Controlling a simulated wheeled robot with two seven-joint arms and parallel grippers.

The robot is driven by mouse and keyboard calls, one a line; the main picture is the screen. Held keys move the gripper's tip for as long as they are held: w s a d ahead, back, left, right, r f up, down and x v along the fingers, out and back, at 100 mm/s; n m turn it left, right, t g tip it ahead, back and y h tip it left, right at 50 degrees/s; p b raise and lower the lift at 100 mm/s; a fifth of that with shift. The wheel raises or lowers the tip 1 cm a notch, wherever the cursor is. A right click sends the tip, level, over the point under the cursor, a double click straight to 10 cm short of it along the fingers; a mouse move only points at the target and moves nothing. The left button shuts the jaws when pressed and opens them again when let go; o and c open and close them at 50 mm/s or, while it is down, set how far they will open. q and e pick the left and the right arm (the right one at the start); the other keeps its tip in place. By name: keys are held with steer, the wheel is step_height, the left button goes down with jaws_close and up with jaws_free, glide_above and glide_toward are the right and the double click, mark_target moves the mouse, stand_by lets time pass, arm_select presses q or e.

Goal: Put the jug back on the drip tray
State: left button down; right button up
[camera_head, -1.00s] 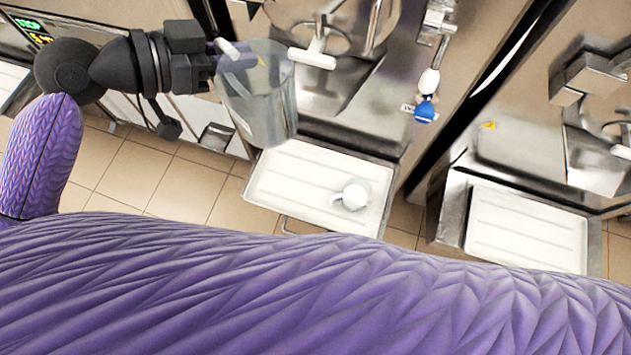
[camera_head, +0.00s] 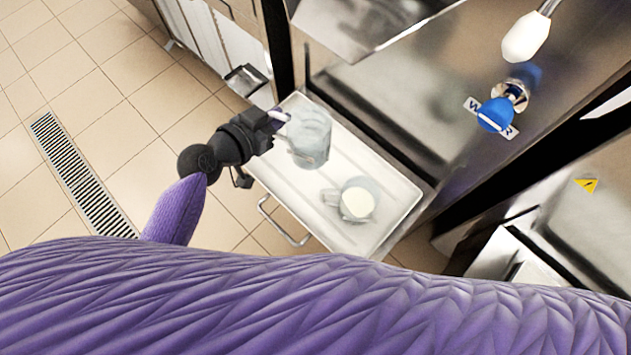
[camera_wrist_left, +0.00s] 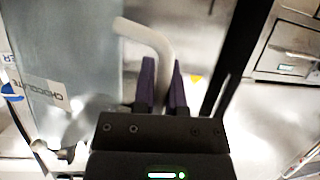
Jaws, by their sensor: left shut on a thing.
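The clear jug (camera_head: 309,135) is upright or nearly so, over the far left part of the white drip tray (camera_head: 285,193). I cannot tell whether its base touches the tray. My left gripper (camera_head: 279,118) is shut on the jug's pale handle, at the jug's left side. In the left wrist view the jug (camera_wrist_left: 75,45) fills the left, with a label reading "CHOCOLATE", and its handle (camera_wrist_left: 150,38) runs down between the purple fingers (camera_wrist_left: 162,92). My right gripper is not in view.
A smaller clear cup (camera_head: 357,201) with something white in it stands on the tray, right of the jug. The steel machine front with a blue knob (camera_head: 494,115) rises behind and to the right. Tiled floor with a drain grate (camera_head: 82,175) is open at left.

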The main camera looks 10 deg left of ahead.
arm_select(q)
steer(key=f+b, duration=0.2)
steer(key=f, duration=0.2)
steer(key=f+b, duration=0.2)
steer(key=f, duration=0.2)
steer(key=d+f+b, duration=0.1)
steer(key=f+b, duration=0.2)
steer(key=f, duration=0.1)
steer(key=shift+s+f, duration=0.1)
steer(key=shift+s, duration=0.1)
steer(key=shift+f+b, duration=0.3)
steer(key=shift+f, duration=0.1)
steer(key=shift+r, duration=0.2)
steer(key=shift+f, duration=0.15)
steer(key=c, duration=0.7)
jaws_free()
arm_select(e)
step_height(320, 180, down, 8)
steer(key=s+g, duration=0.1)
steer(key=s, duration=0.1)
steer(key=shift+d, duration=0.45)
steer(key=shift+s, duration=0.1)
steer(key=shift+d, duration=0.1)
